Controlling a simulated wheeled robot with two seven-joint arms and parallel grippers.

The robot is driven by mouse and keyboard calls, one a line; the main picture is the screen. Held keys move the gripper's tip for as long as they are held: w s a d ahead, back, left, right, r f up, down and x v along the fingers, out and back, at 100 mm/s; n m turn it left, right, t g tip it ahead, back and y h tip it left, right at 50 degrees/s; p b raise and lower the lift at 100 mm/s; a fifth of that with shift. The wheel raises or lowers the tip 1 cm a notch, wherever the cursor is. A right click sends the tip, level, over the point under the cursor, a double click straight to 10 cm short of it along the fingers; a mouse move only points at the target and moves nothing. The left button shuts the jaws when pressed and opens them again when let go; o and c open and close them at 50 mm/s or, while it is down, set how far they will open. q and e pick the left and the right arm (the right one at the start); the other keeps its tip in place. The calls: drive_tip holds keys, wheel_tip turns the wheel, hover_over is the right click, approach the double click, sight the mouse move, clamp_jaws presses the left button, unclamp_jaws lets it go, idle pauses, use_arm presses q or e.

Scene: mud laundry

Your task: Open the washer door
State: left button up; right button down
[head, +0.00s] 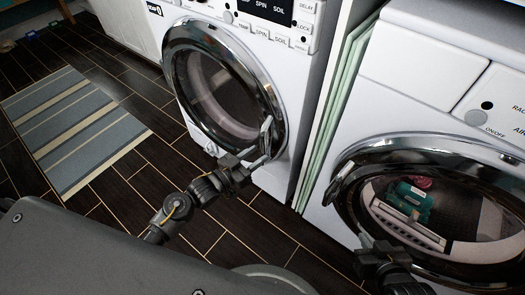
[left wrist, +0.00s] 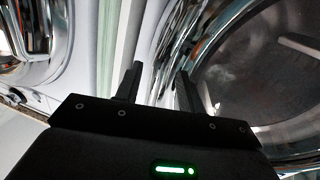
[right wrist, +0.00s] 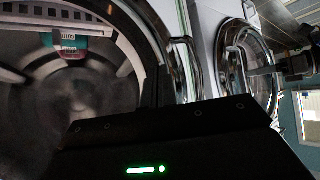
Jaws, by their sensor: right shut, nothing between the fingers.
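The washer (head: 290,85) is the left white machine, with "SPIN" and "SOIL" on its panel. Its round chrome-rimmed door (head: 183,42) looks closed, with a handle on the lower right of the rim. My left gripper (head: 264,146) is at that handle. In the left wrist view its two fingers (left wrist: 158,85) stand apart, with chrome behind the gap; I cannot tell whether the handle lies between them. My right gripper (head: 368,241) is shut and empty, by the lower left rim of the right machine's door.
A second white machine (head: 400,75) stands at the right, with a chrome-rimmed door (head: 345,180) and a teal object (head: 412,200) seen through the opening. Pale green-edged panels (head: 335,105) stand between the machines. A striped rug (head: 75,125) lies on the dark tiled floor at left.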

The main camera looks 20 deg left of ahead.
sight(263, 151)
use_arm(q)
drive_tip(key=shift+x, duration=1.8)
